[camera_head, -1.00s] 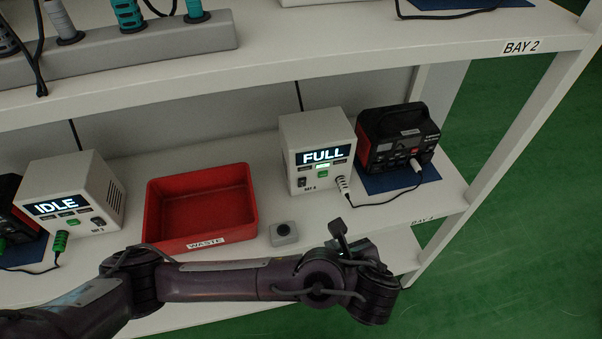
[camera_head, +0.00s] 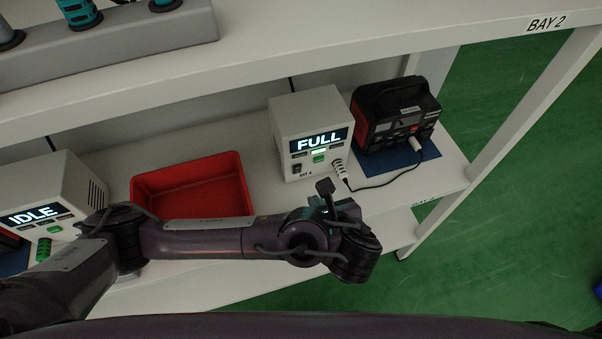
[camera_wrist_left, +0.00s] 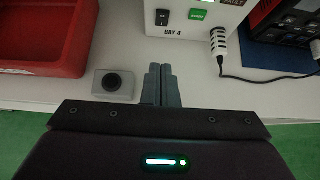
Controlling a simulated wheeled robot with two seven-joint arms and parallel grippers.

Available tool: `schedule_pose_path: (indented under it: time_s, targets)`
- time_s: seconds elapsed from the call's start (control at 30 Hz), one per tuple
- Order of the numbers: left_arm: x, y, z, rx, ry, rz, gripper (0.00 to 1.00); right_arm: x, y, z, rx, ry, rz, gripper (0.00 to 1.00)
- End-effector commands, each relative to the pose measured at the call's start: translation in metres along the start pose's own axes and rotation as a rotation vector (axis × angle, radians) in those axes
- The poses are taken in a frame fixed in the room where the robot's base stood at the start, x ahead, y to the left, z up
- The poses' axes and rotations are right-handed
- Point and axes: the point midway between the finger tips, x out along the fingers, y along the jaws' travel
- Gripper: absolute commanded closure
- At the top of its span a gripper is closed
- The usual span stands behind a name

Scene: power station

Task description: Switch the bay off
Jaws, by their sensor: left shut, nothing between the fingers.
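The white bay unit (camera_head: 312,125) labelled BAY 4 stands on the lower shelf with its screen reading FULL. In the left wrist view its black rocker switch (camera_wrist_left: 162,18) sits left of a green button (camera_wrist_left: 197,15). The switch also shows in the head view (camera_head: 297,169). A white cable plug (camera_wrist_left: 218,42) is in the unit's lower right front. My left gripper (camera_wrist_left: 160,72) is shut and empty, in front of the unit, its fingertips pointing towards the switch and apart from it. My right gripper is not in view.
A red bin (camera_head: 190,185) stands left of the unit, partly behind my left arm. A small grey box with a black button (camera_wrist_left: 112,83) lies left of my fingers. A black and red device (camera_head: 396,115) stands right. Another unit (camera_head: 55,190) reads IDLE.

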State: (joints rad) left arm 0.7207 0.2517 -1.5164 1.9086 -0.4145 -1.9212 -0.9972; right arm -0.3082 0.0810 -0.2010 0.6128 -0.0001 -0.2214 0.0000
Motion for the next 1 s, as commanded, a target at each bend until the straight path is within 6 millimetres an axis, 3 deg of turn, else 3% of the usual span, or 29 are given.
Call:
schedule_pose_path:
  time_s: [0.2,0.37,0.6,1.0]
  targets:
    - [0.048,0.001,0.002,0.002,-0.005,0.005,1.00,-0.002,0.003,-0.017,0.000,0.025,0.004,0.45]
    - [0.081,0.001,0.002,0.000,-0.005,0.004,1.00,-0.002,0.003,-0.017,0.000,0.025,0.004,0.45]
    - [0.099,0.001,0.026,0.000,0.000,0.002,1.00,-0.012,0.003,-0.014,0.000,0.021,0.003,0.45]
    - [0.104,0.001,0.029,0.000,0.001,0.001,1.00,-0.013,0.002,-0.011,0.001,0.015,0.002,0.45]
